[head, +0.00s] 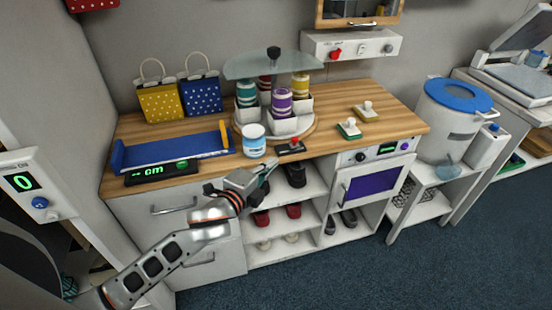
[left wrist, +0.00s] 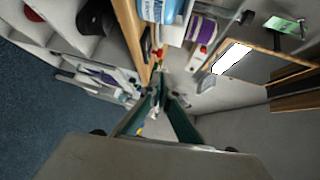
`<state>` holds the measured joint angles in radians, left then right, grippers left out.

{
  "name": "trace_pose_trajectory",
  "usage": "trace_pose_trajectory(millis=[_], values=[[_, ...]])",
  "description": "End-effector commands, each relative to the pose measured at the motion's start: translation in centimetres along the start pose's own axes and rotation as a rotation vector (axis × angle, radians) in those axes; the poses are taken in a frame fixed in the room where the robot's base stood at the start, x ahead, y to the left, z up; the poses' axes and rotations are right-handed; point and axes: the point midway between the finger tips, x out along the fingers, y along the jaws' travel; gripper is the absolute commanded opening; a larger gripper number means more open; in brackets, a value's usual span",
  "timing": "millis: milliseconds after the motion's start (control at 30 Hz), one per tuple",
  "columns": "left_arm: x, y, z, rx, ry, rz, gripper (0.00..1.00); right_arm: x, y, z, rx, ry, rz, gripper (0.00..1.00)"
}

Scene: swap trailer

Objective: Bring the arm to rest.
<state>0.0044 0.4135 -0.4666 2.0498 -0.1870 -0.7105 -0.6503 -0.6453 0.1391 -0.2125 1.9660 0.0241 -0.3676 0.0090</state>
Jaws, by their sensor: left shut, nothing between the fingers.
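My left arm comes in from the lower left in the head view. Its gripper (head: 266,174) is shut and empty, in front of the wooden counter's (head: 205,183) front edge, below a white jar with a blue label (head: 254,140). In the left wrist view the two dark green fingers (left wrist: 160,92) come together at their tips with nothing between them. My right gripper is not in view.
Shelves with shoes (head: 292,211) lie behind and right of the gripper. On the counter stand a blue measuring tray (head: 170,151), gift bags and a carousel of striped cans. A blue-lidded bin (head: 452,122) stands right. Carpet (head: 330,280) in front is clear.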

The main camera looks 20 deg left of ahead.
Motion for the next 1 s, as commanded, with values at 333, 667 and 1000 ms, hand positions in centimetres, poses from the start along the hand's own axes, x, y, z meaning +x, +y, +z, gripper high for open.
trace_pose_trajectory(millis=[333, 667, 1000], values=[[-0.4, 0.0, 0.0, 0.0, 0.0, 0.0, 0.0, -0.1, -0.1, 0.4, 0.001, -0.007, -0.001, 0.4], [-0.7, 1.1, -0.2, -0.041, 0.003, 0.017, 0.0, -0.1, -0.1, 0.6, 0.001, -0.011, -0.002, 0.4], [-8.6, 17.3, -2.8, -0.784, -0.052, 0.251, 0.0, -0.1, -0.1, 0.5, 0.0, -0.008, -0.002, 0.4]])
